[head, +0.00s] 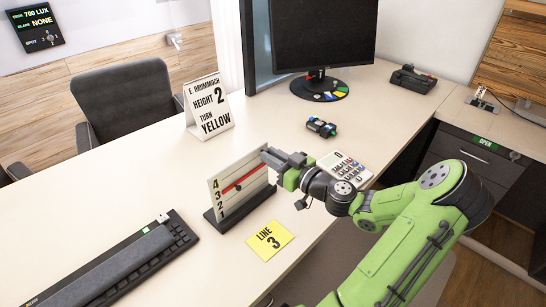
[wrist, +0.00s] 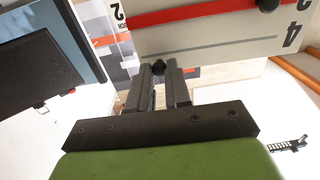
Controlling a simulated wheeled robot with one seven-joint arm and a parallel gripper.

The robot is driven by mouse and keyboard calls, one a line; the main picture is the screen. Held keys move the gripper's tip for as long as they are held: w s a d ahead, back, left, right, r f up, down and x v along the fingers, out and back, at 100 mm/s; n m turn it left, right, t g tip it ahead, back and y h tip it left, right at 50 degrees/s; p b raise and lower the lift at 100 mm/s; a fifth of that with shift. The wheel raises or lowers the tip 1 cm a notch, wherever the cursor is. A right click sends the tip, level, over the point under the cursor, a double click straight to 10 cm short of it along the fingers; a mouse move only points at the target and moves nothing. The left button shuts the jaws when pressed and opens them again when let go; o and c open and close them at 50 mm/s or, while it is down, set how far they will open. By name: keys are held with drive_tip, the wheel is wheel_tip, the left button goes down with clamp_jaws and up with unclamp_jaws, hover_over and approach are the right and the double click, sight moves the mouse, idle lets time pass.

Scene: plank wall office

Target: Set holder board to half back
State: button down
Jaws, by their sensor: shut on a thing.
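The holder board (head: 236,191) is a pale panel on a dark base (head: 247,203), with numbers 1 to 4 up its left side and a red strip across it near the 3. It leans a little; the exact tilt is hard to tell. My gripper (head: 270,157) is at its upper right end, shut on a small dark knob at its edge. In the wrist view the board (wrist: 215,45) appears upside down, with a dark knob on its red strip. My gripper (wrist: 160,78) has its fingers close together around another dark knob, partly hidden by them.
A yellow "LINE 3" card (head: 270,240) lies in front of the board. A sign (head: 208,105) reads "HEIGHT 2, TURN YELLOW". A keyboard (head: 120,265) lies at left, a calculator (head: 344,172) at right.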

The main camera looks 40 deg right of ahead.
sight(261, 147)
drive_tip(key=w+g+p, duration=0.2)
drive_tip(key=w+p, duration=0.1)
drive_tip(key=w+r+g+p, duration=0.1)
drive_tip(key=p, duration=0.1)
drive_tip(key=shift+w+a, duration=0.25)
drive_tip(key=shift+w, duration=0.15)
drive_tip(key=shift+w+d+f+g+p, duration=0.1)
drive_tip(key=shift+w+f+g+p, duration=0.15)
drive_tip(key=shift+w+g+p, duration=0.25)
drive_tip(key=shift+s, duration=0.1)
drive_tip(key=c, duration=1.1)
unclamp_jaws()
drive_tip(key=shift+s, duration=0.1)
